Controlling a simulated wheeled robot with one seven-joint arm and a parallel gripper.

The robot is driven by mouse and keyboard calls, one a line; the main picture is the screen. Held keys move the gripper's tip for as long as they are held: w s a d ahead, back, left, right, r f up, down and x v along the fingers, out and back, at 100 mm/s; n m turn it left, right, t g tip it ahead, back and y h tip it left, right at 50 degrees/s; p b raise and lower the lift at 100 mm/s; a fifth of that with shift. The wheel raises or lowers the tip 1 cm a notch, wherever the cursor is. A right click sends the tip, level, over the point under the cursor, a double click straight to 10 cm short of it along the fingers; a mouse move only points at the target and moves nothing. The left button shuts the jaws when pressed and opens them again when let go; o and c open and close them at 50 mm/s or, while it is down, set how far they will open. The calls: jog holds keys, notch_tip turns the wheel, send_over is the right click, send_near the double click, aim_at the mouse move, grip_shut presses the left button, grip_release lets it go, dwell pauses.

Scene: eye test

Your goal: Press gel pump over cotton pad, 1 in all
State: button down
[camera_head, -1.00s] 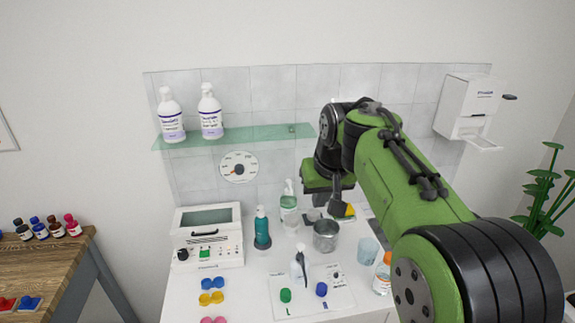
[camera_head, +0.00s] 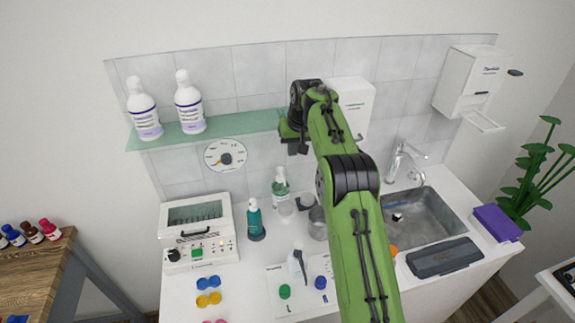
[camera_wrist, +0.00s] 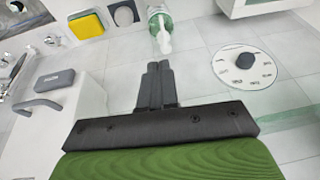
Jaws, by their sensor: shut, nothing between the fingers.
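A clear pump bottle of green gel (camera_head: 280,190) with a white pump head stands on the counter near the wall. It also shows in the wrist view (camera_wrist: 159,20), its pump head just beyond my fingertips. My gripper (camera_wrist: 155,65) is shut and empty, apart from the pump; in the head view it is above the bottle, mostly behind my arm. A pale round piece, seemingly the cotton pad (camera_wrist: 123,15), lies on a dark square beside the bottle in the wrist view. In the head view I cannot tell it clearly from nearby small dishes.
A teal bottle (camera_head: 255,222) stands left of the gel, near a white device (camera_head: 200,235). A metal beaker (camera_head: 317,225) stands to the right, partly behind my arm. A glass shelf (camera_head: 225,127) with two large bottles is above left. A yellow sponge (camera_wrist: 86,25) lies near the pad.

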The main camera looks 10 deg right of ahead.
send_near(284, 180)
jog(key=w+x, duration=0.1)
jog(key=x, duration=0.5)
jog(key=shift+s+f, duration=0.3)
jog(key=shift+f, duration=0.1)
notch_tip(284, 180, down, 2)
jog(key=shift+f+b, duration=0.2)
jog(key=shift+b, duration=0.2)
jog(key=shift+s+r, duration=0.1)
jog(key=shift+s, duration=0.05)
